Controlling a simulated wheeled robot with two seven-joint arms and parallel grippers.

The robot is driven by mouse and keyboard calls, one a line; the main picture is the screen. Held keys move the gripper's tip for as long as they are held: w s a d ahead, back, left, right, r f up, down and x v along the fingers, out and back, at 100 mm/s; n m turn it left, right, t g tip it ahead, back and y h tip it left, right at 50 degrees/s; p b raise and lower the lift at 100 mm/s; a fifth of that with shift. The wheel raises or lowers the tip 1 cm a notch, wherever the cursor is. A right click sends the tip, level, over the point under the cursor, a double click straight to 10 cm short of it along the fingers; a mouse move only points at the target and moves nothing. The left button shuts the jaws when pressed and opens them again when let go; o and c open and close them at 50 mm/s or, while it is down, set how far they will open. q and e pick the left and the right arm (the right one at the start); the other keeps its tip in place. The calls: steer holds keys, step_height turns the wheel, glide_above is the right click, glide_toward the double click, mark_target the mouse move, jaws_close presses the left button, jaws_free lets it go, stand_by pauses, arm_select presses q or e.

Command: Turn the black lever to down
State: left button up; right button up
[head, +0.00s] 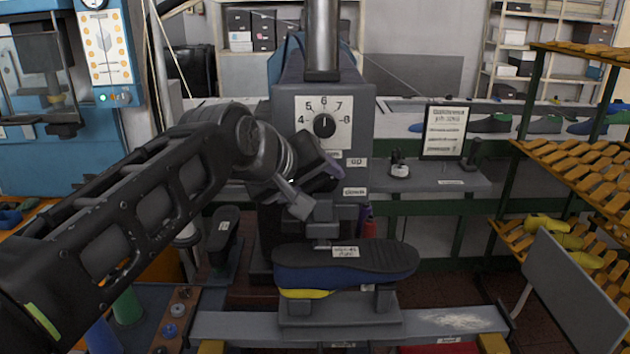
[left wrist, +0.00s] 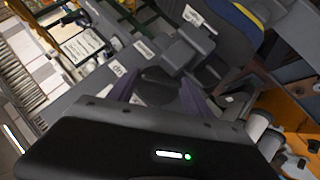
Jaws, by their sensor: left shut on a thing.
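The grey machine (head: 358,112) stands at the centre of the head view, with a numbered dial (head: 324,124) on its front. Labels "up" (head: 356,162) and "down" (head: 355,191) sit one above the other on its right side. My left gripper (head: 328,172) is at the machine's front, beside these labels. Its purple fingers also show in the left wrist view (left wrist: 160,92), shut on a dark piece between them, the black lever (left wrist: 157,75). The lever is mostly hidden by the gripper in the head view, so its exact angle cannot be told. My right gripper is not in view.
A black-soled shoe form (head: 390,260) rests on a stand below the gripper. A wooden rack (head: 575,85) of lasts stands at the right, with a grey panel (head: 580,290) in front. A framed sign (head: 445,131) stands on the shelf behind.

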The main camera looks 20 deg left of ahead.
arm_select(q)
steer(key=shift+r+m+g+y+p, duration=0.25)
steer(key=shift+m+g+y+p, duration=0.25)
steer(key=shift+p, duration=0.65)
steer(key=shift+w+d+m+g+y+p, duration=0.15)
steer(key=shift+m+g+y+p, duration=0.25)
steer(key=shift+y+p, duration=0.55)
steer(key=shift+d+m+g+y+p, duration=0.15)
steer(key=shift+m+g+y+p, duration=0.4)
steer(key=shift+y+p, duration=0.25)
steer(key=shift+w+f+m+g+y+p, duration=0.1)
steer(key=shift+m+g+y+p, duration=0.4)
steer(key=shift+y, duration=0.45)
steer(key=shift+d+m+y, duration=0.1)
steer(key=shift+m+y, duration=0.35)
steer(key=shift+y, duration=0.25)
steer(key=shift+w+d+f+m+g+y+b, duration=0.15)
steer(key=shift+m+g+y, duration=0.15)
steer(key=shift+y, duration=0.25)
steer(key=shift+s+d+m+g+y+b, duration=0.15)
steer(key=shift+m+y, duration=0.15)
steer(key=shift+y, duration=0.25)
